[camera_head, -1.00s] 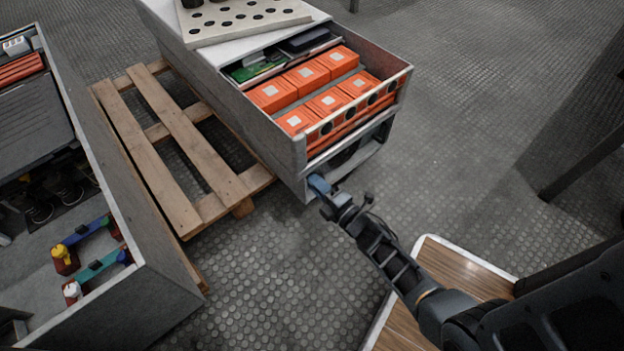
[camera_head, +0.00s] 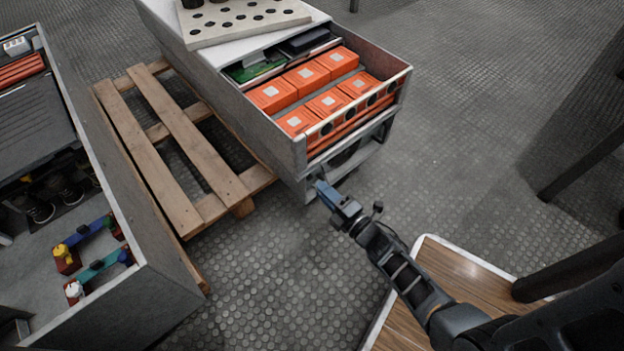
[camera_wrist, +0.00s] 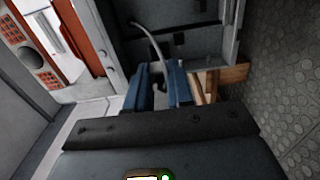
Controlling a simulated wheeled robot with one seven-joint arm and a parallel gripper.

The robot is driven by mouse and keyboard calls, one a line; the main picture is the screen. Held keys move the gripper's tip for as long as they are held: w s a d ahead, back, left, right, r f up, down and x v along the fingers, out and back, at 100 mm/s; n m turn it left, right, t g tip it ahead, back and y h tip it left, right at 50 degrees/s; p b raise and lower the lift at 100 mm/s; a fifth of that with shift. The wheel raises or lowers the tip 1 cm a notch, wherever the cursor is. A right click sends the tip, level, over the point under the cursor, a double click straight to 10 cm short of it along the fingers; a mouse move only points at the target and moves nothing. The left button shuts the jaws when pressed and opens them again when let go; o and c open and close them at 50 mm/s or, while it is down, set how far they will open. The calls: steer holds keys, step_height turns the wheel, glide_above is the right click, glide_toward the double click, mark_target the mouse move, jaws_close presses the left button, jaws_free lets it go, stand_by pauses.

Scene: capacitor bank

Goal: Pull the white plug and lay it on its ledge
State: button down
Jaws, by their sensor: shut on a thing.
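My gripper (camera_head: 321,186) is at the lower front corner of the grey cabinet (camera_head: 285,140), its blue fingers pointing at it. In the wrist view the two blue fingers of my gripper (camera_wrist: 160,88) are close together, shut on the white plug (camera_wrist: 159,72). Only a small pale part of the plug shows between them. A pale cable (camera_wrist: 150,35) arcs from the plug up to the dark recess of the cabinet. The plug is too small to make out in the head view. I cannot pick out its ledge for certain.
The cabinet's open top holds several orange capacitor blocks (camera_head: 327,102). A wooden pallet (camera_head: 180,150) lies left of it. A grey open box (camera_head: 140,285) with coloured parts stands at far left. A wood-topped surface (camera_head: 455,275) is below my arm.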

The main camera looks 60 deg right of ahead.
steer(key=shift+v, duration=1.1)
steer(key=n, duration=1.8)
steer(key=shift+b, duration=0.3)
steer(key=w+d+f, duration=0.2)
steer(key=d+f, duration=0.2)
steer(key=d, duration=0.2)
steer(key=shift+w, duration=0.35)
steer(key=shift+f, duration=0.15)
steer(key=shift+w, duration=0.1)
